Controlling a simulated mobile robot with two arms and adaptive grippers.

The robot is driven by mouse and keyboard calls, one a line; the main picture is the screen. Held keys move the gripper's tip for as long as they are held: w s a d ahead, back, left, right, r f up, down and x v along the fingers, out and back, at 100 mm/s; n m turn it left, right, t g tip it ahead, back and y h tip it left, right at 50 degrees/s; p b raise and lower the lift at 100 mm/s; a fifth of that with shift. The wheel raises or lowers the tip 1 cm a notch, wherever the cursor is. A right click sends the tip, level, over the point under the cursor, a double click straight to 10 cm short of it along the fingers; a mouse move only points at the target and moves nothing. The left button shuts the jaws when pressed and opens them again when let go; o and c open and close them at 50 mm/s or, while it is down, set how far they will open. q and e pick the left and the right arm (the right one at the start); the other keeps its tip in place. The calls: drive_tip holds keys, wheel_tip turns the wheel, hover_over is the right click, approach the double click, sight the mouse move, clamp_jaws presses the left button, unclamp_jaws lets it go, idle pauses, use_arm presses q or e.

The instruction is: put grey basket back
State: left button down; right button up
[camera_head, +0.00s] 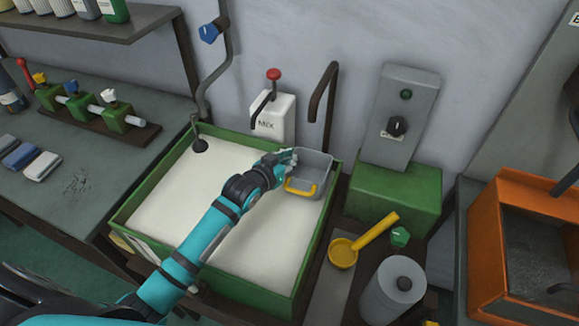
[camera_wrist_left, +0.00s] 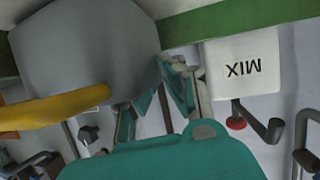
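The grey basket (camera_head: 312,172) with a yellow handle (camera_head: 300,189) is at the back right corner of the green-rimmed tank (camera_head: 128,208) in the head view. I cannot tell if it rests there or hangs free. My left gripper (camera_head: 289,158) is at the basket's left side. In the left wrist view the basket (camera_wrist_left: 85,50) fills the upper left, its yellow handle (camera_wrist_left: 50,108) low at left. The fingers of my left gripper (camera_wrist_left: 160,85) come together on its edge, one on each side; one tip is partly hidden. My right gripper is not in view.
A white MIX box (camera_head: 273,118) with a red knob stands behind the tank. A brown pipe (camera_head: 325,90) rises close behind the basket. A green machine base (camera_head: 393,195), yellow ladle (camera_head: 343,252) and grey cylinder (camera_head: 393,290) stand to the right. The tank's pale surface is otherwise clear.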

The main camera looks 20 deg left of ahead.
use_arm(q)
drive_tip(key=shift+f, duration=1.5)
drive_tip(key=shift+f, duration=0.2)
drive_tip(key=c, duration=1.5)
unclamp_jaws()
drive_tip(key=shift+r, duration=0.25)
drive_tip(key=shift+s, duration=0.35)
drive_tip(key=v, duration=1.1)
drive_tip(key=shift+s+a+r+b, duration=0.1)
drive_tip(key=shift+s+r+b, duration=0.1)
drive_tip(key=shift+b, duration=0.2)
